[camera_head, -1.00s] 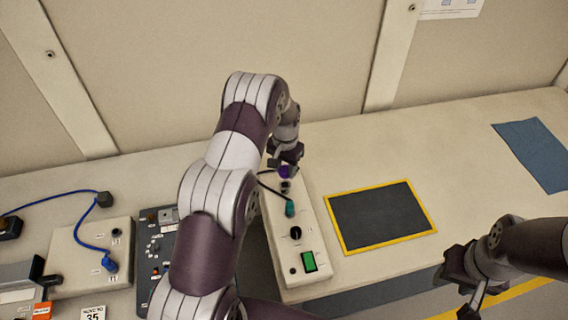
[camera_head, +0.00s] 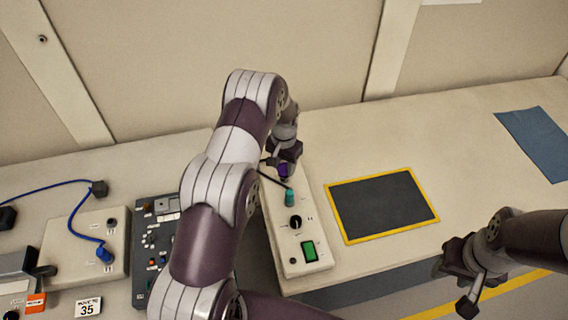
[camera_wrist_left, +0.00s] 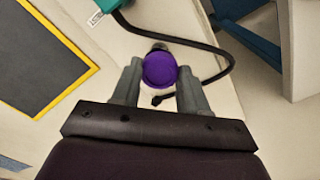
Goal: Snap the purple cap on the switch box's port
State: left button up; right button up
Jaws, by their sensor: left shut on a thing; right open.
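The purple cap (camera_head: 284,170) is at the far end of the long beige switch box (camera_head: 276,226). My left gripper (camera_head: 287,163) is shut on the cap's sides; the left wrist view shows the round cap (camera_wrist_left: 160,70) between both fingers. The port is not clearly visible; the cap and gripper cover that end, and I cannot tell whether the cap touches it. A teal plug (camera_head: 289,198) with a black cable stands on the box just nearer than the cap. My right gripper (camera_head: 453,285) is open and empty, off the table's front edge.
The box also carries a black knob (camera_head: 295,222) and a green switch (camera_head: 308,250). A dark control panel (camera_head: 152,250) and a beige box with a blue cable (camera_head: 76,247) stand left.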

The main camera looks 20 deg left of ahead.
aim_at(285, 167)
pick_arm(q)
jog(key=shift+f+b, duration=0.4)
jog(key=shift+f, duration=0.2)
dwell(0.3)
jog(key=o, duration=1.1)
jog(key=shift+r, duration=0.1)
notch_tip(285, 167, up, 13)
jog(key=b, duration=0.3)
jog(key=shift+f, duration=0.2)
jog(key=shift+n+t, duration=0.7)
jog(key=s+d+r, duration=0.1)
jog(key=s+d, duration=0.1)
jog(key=s, duration=0.6)
jog(key=s+d+r, duration=0.1)
jog(key=s+d, duration=0.2)
jog(key=s, duration=0.5)
jog(key=s+d+r, duration=0.1)
jog(key=s+d, duration=0.2)
jog(key=s, duration=0.5)
